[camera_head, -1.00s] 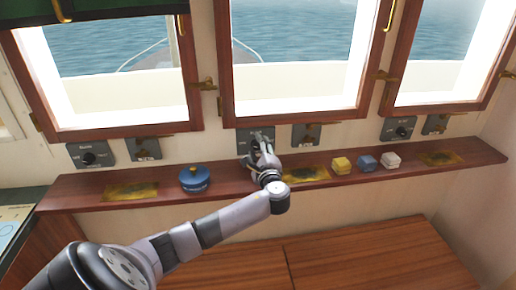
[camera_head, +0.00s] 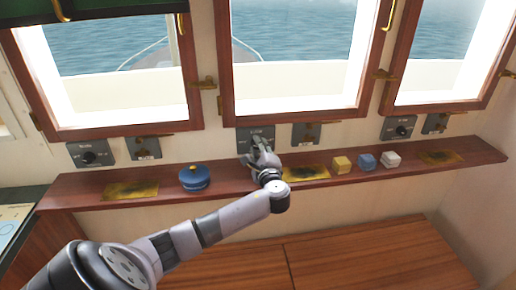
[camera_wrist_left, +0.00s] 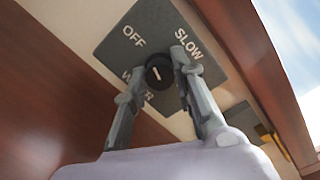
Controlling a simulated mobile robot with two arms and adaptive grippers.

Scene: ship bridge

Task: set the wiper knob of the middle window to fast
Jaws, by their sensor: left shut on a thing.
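The middle window's wiper knob (camera_wrist_left: 158,72) is a round black knob with a white mark, on a grey plate (camera_wrist_left: 150,32). In the left wrist view the plate reads OFF and SLOW, with a third word partly covered by a finger. No FAST label shows. The white mark runs nearly upright in this view; which end points is unclear. My left gripper (camera_wrist_left: 156,70) is shut on the knob, one finger on each side. In the head view my left gripper (camera_head: 258,148) is at the grey plate (camera_head: 256,132) below the middle window and hides the knob. My right gripper is not in view.
A wooden shelf (camera_head: 235,186) runs under the windows. Another knob plate (camera_head: 90,155) is at left, and another (camera_head: 398,128) at right.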

